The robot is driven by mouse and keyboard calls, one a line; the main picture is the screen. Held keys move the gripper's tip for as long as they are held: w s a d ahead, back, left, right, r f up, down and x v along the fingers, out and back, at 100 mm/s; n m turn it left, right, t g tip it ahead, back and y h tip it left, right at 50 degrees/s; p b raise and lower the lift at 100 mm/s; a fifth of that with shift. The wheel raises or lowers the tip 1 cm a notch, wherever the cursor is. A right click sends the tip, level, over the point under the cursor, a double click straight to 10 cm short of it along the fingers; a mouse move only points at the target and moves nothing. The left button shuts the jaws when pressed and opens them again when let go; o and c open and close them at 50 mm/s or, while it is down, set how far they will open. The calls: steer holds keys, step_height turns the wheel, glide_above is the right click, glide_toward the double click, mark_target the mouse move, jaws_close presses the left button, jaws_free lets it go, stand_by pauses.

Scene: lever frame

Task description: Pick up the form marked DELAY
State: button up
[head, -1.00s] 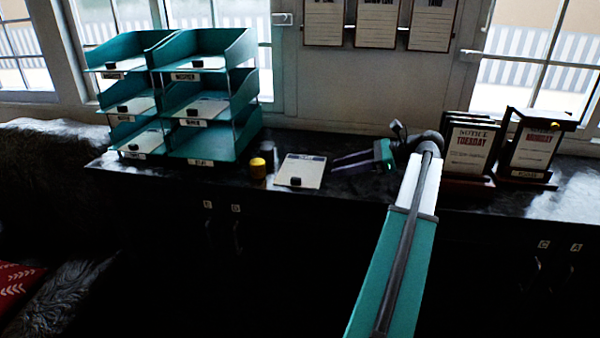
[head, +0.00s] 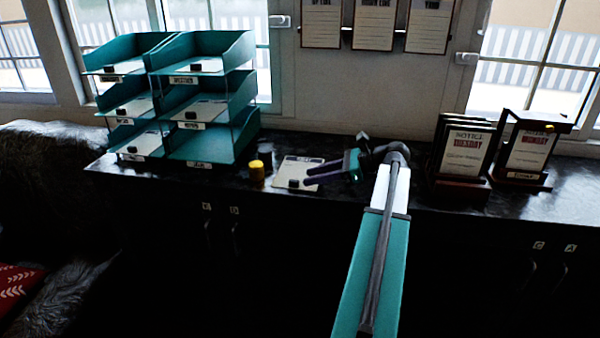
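I see nothing held between the fingers. I cannot tell whether they touch the form. Other forms with black blocks lie in several trays of the teal rack (head: 213,152); the lower right tray looks empty.
Notice frames stand at the right: one stack (head: 465,155) and another in a wooden holder (head: 528,155). Sheets (head: 373,25) hang on the wall. The dark counter (head: 408,197) is bare near its front edge.

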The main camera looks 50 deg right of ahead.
mark_target(295, 180)
steer(key=shift+w+a, duration=0.1)
steer(key=shift+w, duration=0.05)
steer(key=shift+p+x, duration=0.95)
steer(key=shift+x, duration=1.65)
steer(key=shift+f, duration=0.15)
steer(key=shift+d, duration=0.25)
steer(key=shift+c, duration=0.4)
jaws_close()
